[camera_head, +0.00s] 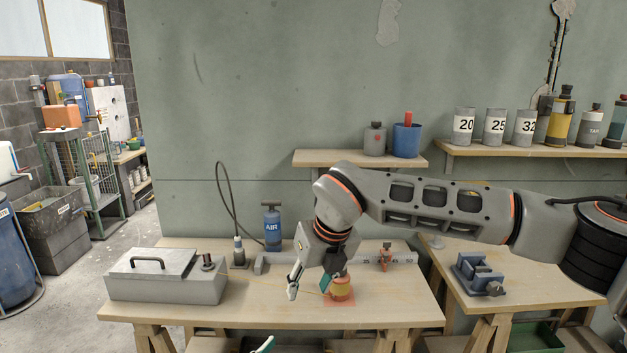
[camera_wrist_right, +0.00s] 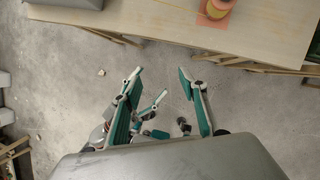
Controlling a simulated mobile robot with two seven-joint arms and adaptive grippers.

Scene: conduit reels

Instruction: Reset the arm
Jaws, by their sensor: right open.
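My right arm reaches in from the right in the head view, above the wooden workbench (camera_head: 385,314). My right gripper (camera_head: 308,285) points down, its two green-padded fingers apart. In the right wrist view the same gripper (camera_wrist_right: 160,77) is open, with nothing between the fingers and bare floor beyond them. Only a green-and-white fingertip of my left gripper (camera_head: 265,345) shows at the bottom edge of the head view; its opening cannot be made out.
An orange-and-yellow reel (camera_head: 341,288) stands on an orange mat behind the right gripper. A blue vise (camera_head: 478,272) sits on the right bench.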

